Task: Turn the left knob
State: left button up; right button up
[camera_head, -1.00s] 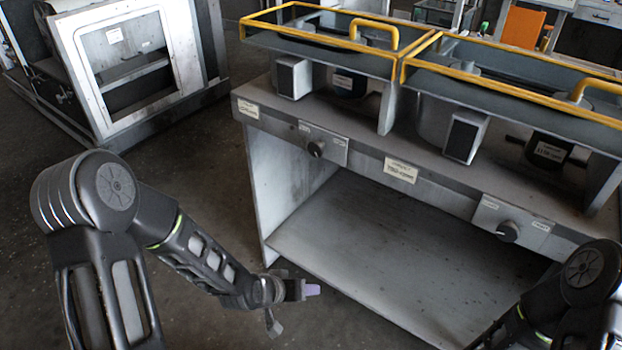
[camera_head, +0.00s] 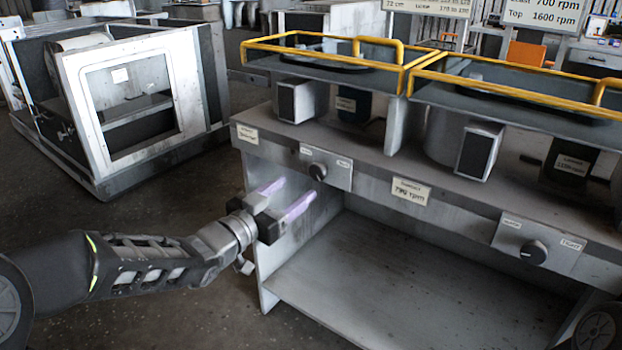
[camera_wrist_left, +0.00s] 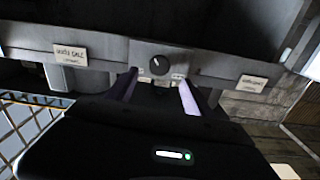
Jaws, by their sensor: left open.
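The left knob (camera_head: 318,171) is a round black knob on a pale plate at the left of the housing's front rail. It also shows in the left wrist view (camera_wrist_left: 159,65), straight ahead between my fingers. My left gripper (camera_head: 288,196) is open and empty, with its two pale purple fingers pointing toward the rail, below and left of the knob in the head view. The fingers appear apart from the knob. In the left wrist view the left gripper (camera_wrist_left: 157,92) spans the knob's plate from a short distance. My right gripper is out of view.
A second knob (camera_head: 534,252) sits on the rail's right plate. A label (camera_head: 411,191) is between the plates. Yellow-railed trays (camera_head: 330,60) stand above on the bench. The space under the bench is open. A grey-framed machine (camera_head: 140,100) stands at the left.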

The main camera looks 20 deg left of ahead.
aim_at(316, 175)
pick_arm(q)
jog(key=b+x, duration=0.1)
jog(key=x, duration=0.6)
jog(key=shift+w, duration=0.15)
grip_shut()
dwell(0.5)
